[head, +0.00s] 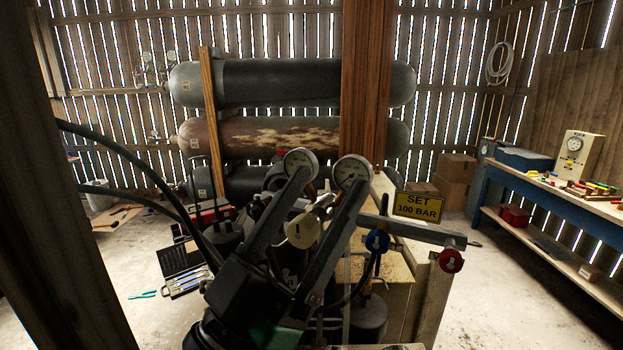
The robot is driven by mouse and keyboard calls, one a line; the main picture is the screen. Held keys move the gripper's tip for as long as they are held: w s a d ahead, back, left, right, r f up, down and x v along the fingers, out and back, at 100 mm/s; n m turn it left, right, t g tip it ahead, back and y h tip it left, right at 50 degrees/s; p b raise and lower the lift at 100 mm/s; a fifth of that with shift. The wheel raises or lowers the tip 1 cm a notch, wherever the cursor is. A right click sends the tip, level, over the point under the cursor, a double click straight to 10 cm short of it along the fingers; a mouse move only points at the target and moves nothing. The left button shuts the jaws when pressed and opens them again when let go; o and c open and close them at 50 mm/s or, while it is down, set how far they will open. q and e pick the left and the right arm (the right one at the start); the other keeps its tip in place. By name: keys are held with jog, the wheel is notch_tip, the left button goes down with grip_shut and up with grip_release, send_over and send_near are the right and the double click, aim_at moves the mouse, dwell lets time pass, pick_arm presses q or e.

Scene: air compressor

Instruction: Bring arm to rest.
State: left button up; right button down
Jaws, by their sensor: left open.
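My left gripper (336,184) is open, with its two long dark fingers pointing up and away in the middle of the head view. Its arm comes up from the bottom, and it covers much of the air compressor. A cream round knob (303,233) shows between the fingers, apparently not gripped. My right gripper is not in view.
A yellow sign (418,207) reads "SET 100 BAR". Large tanks (280,82) lie stacked behind wooden posts. A blue workbench (545,195) with tools stands at the right. An open toolbox (183,270) and pliers (142,295) lie on the floor at the left.

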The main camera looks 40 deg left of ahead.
pick_arm(q)
jog(key=s+r, duration=0.1)
jog(key=s+d+r+m+h, duration=0.1)
jog(key=r, duration=0.1)
jog(key=s+d+r+t+h, duration=0.1)
jog(key=shift+r+m, duration=0.25)
jog(key=shift+m, duration=0.05)
notch_tip(320, 180, up, 32)
jog(key=p, duration=3.2)
jog(key=shift+r, duration=0.15)
jog(key=shift+w, duration=0.1)
